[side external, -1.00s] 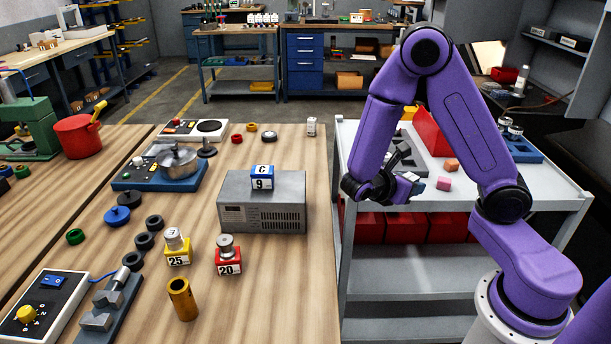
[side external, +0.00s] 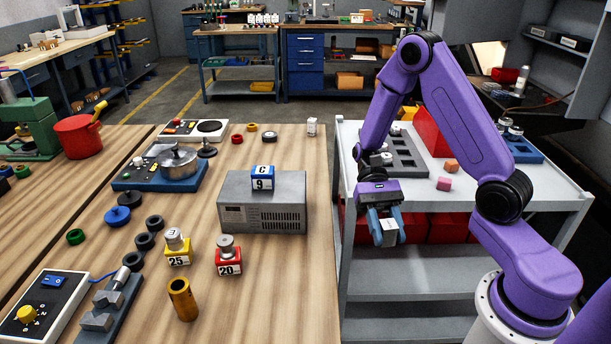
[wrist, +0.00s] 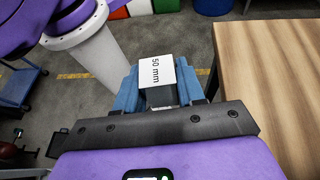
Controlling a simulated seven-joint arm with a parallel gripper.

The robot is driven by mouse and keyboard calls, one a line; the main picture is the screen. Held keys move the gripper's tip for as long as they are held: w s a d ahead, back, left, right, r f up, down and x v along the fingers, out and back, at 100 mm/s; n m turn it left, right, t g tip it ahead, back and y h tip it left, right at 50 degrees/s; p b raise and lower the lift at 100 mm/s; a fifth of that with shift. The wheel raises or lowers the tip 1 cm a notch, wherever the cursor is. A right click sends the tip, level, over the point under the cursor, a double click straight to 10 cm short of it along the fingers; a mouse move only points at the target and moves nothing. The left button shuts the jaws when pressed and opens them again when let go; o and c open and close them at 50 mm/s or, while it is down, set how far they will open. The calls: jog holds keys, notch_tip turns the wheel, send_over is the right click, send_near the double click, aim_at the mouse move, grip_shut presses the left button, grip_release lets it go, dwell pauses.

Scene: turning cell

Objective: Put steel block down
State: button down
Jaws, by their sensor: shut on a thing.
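The steel block (wrist: 157,74) is a pale block with "50 mm" on its face, held between the blue fingers of my gripper in the wrist view. In the side view my gripper (side external: 385,229) hangs at the near left of the grey cart, and the steel block (side external: 389,232) shows between its fingertips. My gripper is shut on it, in the air, with the wooden table (side external: 325,290) apart to the left. The wrist view shows floor beneath the block and the wooden table (wrist: 270,80) at the right.
A grey machine box (side external: 262,205) carries a blue block marked C 9 (side external: 262,178). Yellow 25 (side external: 178,257) and red 20 (side external: 229,268) blocks stand nearby with weights on top. A brass cylinder (side external: 182,299) stands in front. The table's right front area is clear.

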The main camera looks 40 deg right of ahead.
jog(key=w+r+m+t+y, duration=0.3)
jog(key=w+m+t+y, duration=0.2)
jog(key=w+m+t, duration=0.85)
jog(key=w+d+r+m+t+h, duration=0.3)
jog(key=w+d+m+t+h, duration=0.5)
jog(key=w+d+m+t, duration=0.3)
jog(key=shift+g, duration=0.45)
jog(key=w+d+f, duration=0.1)
jog(key=w+f, duration=0.2)
jog(key=w, duration=0.1)
jog(key=w+d+f, duration=0.1)
jog(key=w+f, duration=0.2)
jog(key=w, duration=0.2)
jog(key=w+d+f, duration=0.1)
jog(key=w+f, duration=0.2)
jog(key=w, duration=0.2)
jog(key=shift+d+f, duration=0.15)
jog(key=shift+f, duration=1.8)
jog(key=shift+f, duration=0.6)
